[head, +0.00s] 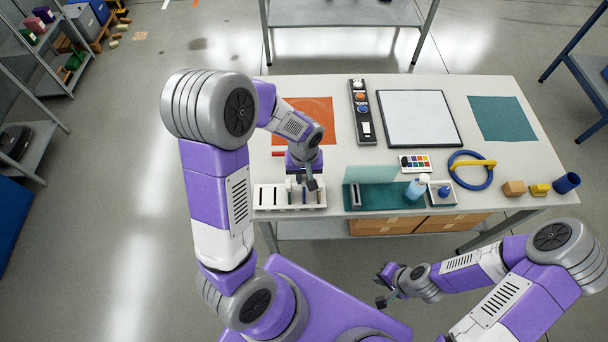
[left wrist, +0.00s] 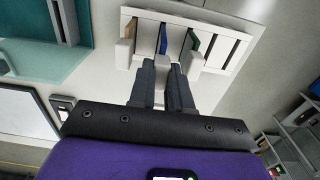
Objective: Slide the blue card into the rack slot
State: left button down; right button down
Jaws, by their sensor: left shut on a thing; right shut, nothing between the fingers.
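The white rack (head: 268,203) lies along the table's front left edge, with a row of dark slots. It fills the top of the left wrist view (left wrist: 226,65). The blue card (left wrist: 162,38) is at a slot of the rack, between a brown card (left wrist: 141,28) and a green card (left wrist: 194,40). My left gripper (left wrist: 166,65) is shut at the near end of the blue card, on what looks like its pale tab. How deep the card sits I cannot tell. In the head view my left gripper (head: 308,183) is above the rack. My right gripper (head: 381,286) is shut and empty, off the table's front.
An orange mat (head: 312,115), a dark control strip (head: 361,112) and a framed white board (head: 418,117) lie behind. Two rack slots at the left end look empty.

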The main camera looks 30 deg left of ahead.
pick_arm(q)
jog(key=shift+f+b, duration=1.3)
jog(key=shift+f, duration=0.25)
jog(key=c, duration=1)
grip_release()
jog(key=shift+r, duration=0.1)
notch_tip(320, 180, up, 8)
jog(key=shift+f+p, duration=0.2)
jog(key=shift+p, duration=0.4)
jog(key=shift+f, duration=0.1)
